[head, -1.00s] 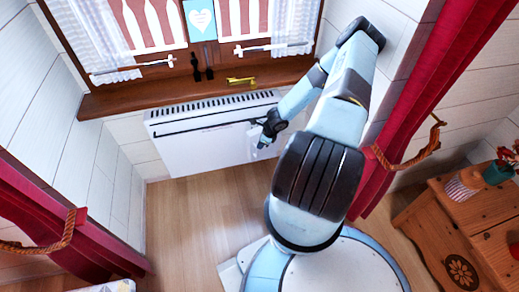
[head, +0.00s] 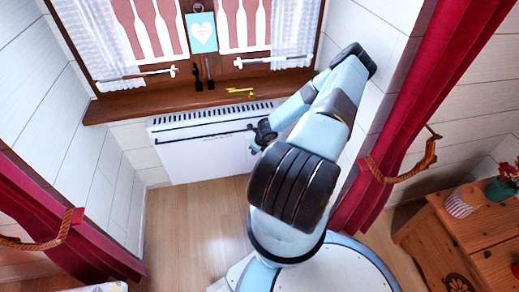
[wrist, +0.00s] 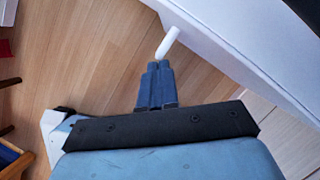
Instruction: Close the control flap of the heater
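The white heater (head: 205,158) hangs on the wall below the window sill, with a dark slotted grille along its top. My gripper (head: 254,150) is low in front of the heater's right part. In the wrist view my gripper (wrist: 161,66) has its two dark fingers together with nothing visible between them. A small white piece (wrist: 168,42), perhaps the control flap seen nearly edge-on, sticks out beside the heater (wrist: 235,40), just beyond the fingertips. I cannot tell whether the fingertips touch it. In the head view my arm and gripper hide the flap area.
The wooden sill (head: 150,103) above the heater holds a yellow object (head: 240,91) and dark bottle-like items (head: 204,75). Red curtains (head: 390,130) hang at both sides. A wooden cabinet (head: 465,225) stands at right. The floor (head: 190,220) before the heater is clear.

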